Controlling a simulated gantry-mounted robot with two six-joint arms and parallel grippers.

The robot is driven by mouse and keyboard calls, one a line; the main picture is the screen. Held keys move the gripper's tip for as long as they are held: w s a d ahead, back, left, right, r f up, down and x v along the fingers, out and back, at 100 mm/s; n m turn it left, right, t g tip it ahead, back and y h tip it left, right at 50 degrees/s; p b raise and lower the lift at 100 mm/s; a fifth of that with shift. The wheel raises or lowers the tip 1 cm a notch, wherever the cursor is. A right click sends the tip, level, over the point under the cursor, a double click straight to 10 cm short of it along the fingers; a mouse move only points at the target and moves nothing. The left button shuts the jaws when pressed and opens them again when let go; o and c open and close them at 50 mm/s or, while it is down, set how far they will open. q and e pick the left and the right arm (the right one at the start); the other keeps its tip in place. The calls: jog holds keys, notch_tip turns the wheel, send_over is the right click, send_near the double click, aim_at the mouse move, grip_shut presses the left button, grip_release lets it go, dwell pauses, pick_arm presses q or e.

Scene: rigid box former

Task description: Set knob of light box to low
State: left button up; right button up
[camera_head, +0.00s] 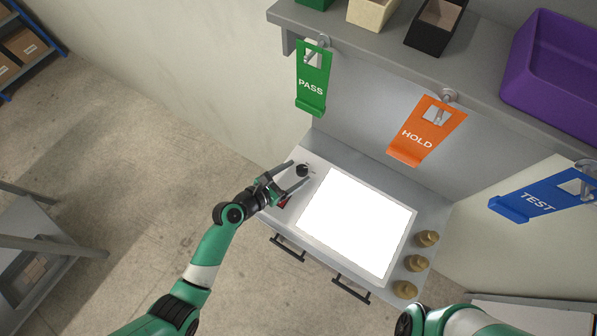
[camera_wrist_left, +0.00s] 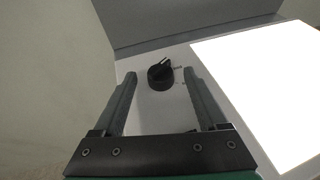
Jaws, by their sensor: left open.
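The light box's panel (camera_head: 357,222) glows bright white on the grey workbench, and it also shows at the right of the left wrist view (camera_wrist_left: 270,80). Its black knob (camera_head: 302,170) sits at the panel's upper left. In the left wrist view the knob (camera_wrist_left: 160,76) has a pale pointer line aimed up and slightly right; the small marks beside it are too small to read. My left gripper (camera_head: 294,179) is open, its fingers pointing at the knob. In the wrist view the knob shows between and just beyond the fingertips (camera_wrist_left: 158,76), apart from both. My right gripper is out of view.
A small red item (camera_head: 284,202) lies beside my left gripper. Several brass-coloured round pieces (camera_head: 417,263) stand right of the panel. Green PASS (camera_head: 311,88), orange HOLD (camera_head: 417,139) and blue TEST (camera_head: 537,203) tags hang above, below a shelf with a purple bin (camera_head: 555,80).

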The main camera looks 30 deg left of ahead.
aim_at(304, 172)
pick_arm(q)
jog(key=shift+x, duration=0.9)
grip_shut()
jog(key=n+y+p, duration=0.1)
jog(key=p, duration=0.2)
jog(key=n+y+p, duration=0.1)
jog(key=p, duration=0.2)
jog(key=d+r+n+t+y+p, duration=0.1)
jog(key=y+p, duration=0.1)
jog(key=p, duration=0.2)
jog(key=shift+w+n, duration=0.1)
jog(key=shift+n, duration=0.3)
jog(key=shift+f+n+y, duration=0.15)
jog(key=shift+n+y, duration=0.35)
jog(key=shift+y, duration=0.2)
jog(key=shift+d+f+n+y+b, duration=0.15)
jog(key=shift+f+n+y+b, duration=0.15)
jog(key=shift+n+y, duration=0.7)
jog(key=n+g+y+b, duration=0.1)
jog(key=n+y+b, duration=0.1)
jog(key=n+g+y+b, duration=0.1)
jog(key=n+y+b, duration=0.1)
jog(key=y+b, duration=0.1)
jog(key=shift+d+f+b, duration=0.15)
jog(key=shift+f+b, duration=0.05)
jog(key=shift+b, duration=0.15)
jog(key=shift+r+n+g+y+b, duration=0.2)
jog(key=shift+n+g+y+b, duration=0.3)
jog(key=shift+n+y+b, duration=0.3)
